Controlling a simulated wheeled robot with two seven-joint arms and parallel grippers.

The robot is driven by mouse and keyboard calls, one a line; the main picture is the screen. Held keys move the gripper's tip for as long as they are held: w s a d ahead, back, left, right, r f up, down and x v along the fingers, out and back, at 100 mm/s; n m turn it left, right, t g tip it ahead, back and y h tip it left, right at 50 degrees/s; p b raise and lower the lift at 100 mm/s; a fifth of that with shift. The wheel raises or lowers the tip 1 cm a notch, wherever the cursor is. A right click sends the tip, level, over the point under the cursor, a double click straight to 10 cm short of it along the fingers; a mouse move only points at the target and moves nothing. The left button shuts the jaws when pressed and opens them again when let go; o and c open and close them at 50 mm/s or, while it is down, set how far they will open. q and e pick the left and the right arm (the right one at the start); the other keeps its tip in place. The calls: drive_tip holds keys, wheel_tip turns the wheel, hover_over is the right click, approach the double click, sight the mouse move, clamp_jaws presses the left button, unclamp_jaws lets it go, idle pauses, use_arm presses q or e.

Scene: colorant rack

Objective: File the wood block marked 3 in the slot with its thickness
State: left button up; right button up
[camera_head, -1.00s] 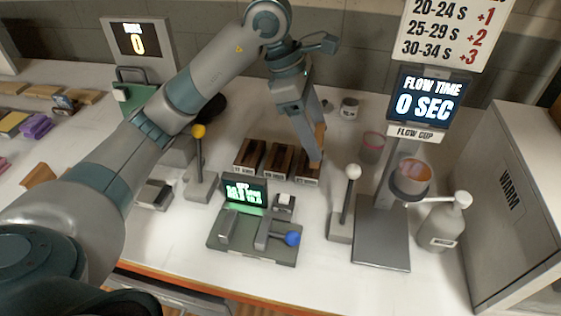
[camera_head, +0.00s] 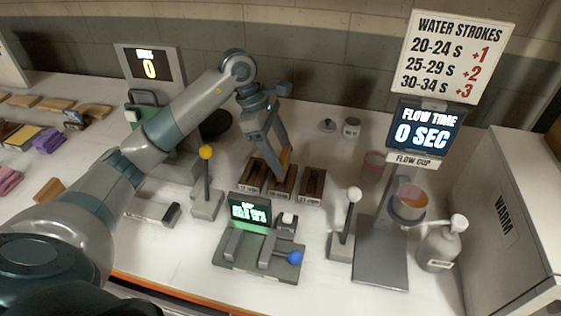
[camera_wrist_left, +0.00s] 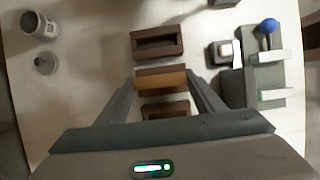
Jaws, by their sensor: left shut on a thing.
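My left gripper (camera_head: 275,168) is shut on a wood block (camera_head: 286,158), an upright tan-brown piece. In the left wrist view the block (camera_wrist_left: 162,79) lies between the two fingers, over the middle of the row of slots. No number shows on it. Three dark wooden slot boxes stand in a row: the left slot (camera_head: 245,187), the middle slot (camera_head: 279,194) and the right slot (camera_head: 310,198). Their front labels are too small to read surely. The gripper and block hide part of the middle slot; I cannot tell whether the block is inside it. My right gripper is not in view.
A grey gauge (camera_head: 256,262) with a lit screen and blue-knobbed lever stands in front of the slots. Yellow-knobbed (camera_head: 206,153) and white-knobbed (camera_head: 354,195) levers flank them. The flow cup stand (camera_head: 380,252) is at right.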

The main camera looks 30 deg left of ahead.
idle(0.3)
